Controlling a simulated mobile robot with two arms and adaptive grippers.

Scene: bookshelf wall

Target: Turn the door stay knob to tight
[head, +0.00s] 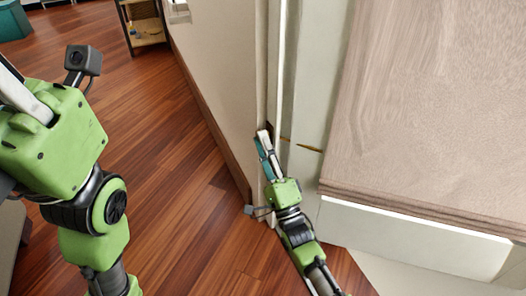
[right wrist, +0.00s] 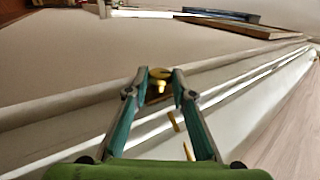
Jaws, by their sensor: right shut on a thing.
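The small yellow brass knob (right wrist: 158,82) shows in the right wrist view, between my two fingertips. My right gripper (right wrist: 159,75) is shut on it, one finger on each side. In the head view my right gripper (head: 264,137) reaches up to the pale door edge and frame, and the knob is hidden there. I cannot read the knob's turn or any tight mark. My left gripper (head: 22,97) is partly in view at the left, away from the door; its fingertips are cut off, so its opening does not show.
A pale door panel (head: 215,70) stands left of the gripper. A large wood-grain panel (head: 430,110) is close on the right. Thin brass pieces (head: 308,147) sit on the frame. A shelf (head: 145,22) stands far back. The wooden floor (head: 160,130) at left is open.

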